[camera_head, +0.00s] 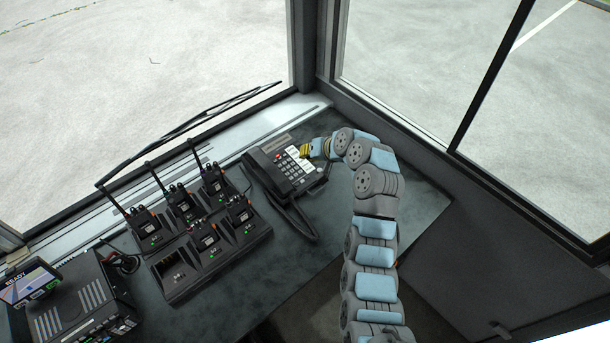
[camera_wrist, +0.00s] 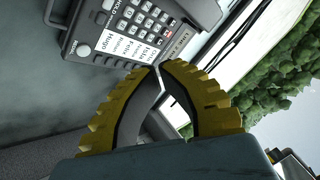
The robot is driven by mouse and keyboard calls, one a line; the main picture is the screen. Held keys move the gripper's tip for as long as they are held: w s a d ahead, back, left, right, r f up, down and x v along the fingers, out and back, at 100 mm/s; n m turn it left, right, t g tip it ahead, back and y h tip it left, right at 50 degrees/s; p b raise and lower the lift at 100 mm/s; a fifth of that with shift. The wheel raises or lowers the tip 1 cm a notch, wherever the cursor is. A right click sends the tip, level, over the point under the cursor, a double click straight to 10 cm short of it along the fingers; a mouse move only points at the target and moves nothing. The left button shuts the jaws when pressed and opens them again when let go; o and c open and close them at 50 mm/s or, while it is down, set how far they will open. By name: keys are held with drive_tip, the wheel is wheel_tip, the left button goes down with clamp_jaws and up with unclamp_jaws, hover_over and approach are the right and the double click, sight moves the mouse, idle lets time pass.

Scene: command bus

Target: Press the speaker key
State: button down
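A dark desk phone (camera_head: 272,172) with light keys sits on the desk near the window corner. Its handset lies along its left side. In the wrist view the phone (camera_wrist: 188,8) fills the upper middle, tilted, with its number keys, a white label strip (camera_wrist: 124,45) and a separate round button (camera_wrist: 83,50). I cannot read which key is the speaker key. My gripper (camera_head: 306,151) has yellow fingers and is at the phone's upper right edge. In the wrist view my gripper (camera_wrist: 158,67) is shut, its fingertips together and empty, in front of the phone's edge. Contact cannot be told.
A charger rack (camera_head: 213,270) with several upright handheld radios stands left of the phone, antennas raised. A radio console (camera_head: 75,305) with a small screen (camera_head: 28,283) is at the lower left. Windows and their frame (camera_head: 318,85) bound the desk behind. Bare desk (camera_head: 290,275) lies in front of the phone.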

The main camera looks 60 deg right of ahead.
drive_tip(key=shift+f, duration=0.15)
drive_tip(key=b, duration=0.3)
hover_over(301, 173)
drive_tip(key=s, duration=0.2)
drive_tip(key=f, duration=0.6)
drive_tip(key=shift+a+f, duration=0.35)
drive_tip(key=shift+a, duration=0.05)
drive_tip(key=shift+d+f+b, duration=0.1)
drive_tip(key=shift+f+b, duration=0.3)
drive_tip(key=shift+f, duration=0.45)
drive_tip(key=shift+w+f, duration=0.1)
drive_tip(key=shift+f+b, duration=0.35)
drive_tip(key=shift+b, duration=0.1)
drive_tip(key=shift+w+f+b, duration=0.1)
drive_tip(key=shift+f+b, duration=0.2)
drive_tip(key=shift+f, duration=0.05)
idle(0.6)
drive_tip(key=shift+r, duration=0.8)
drive_tip(key=shift+r+p, duration=0.1)
drive_tip(key=shift+p, duration=0.2)
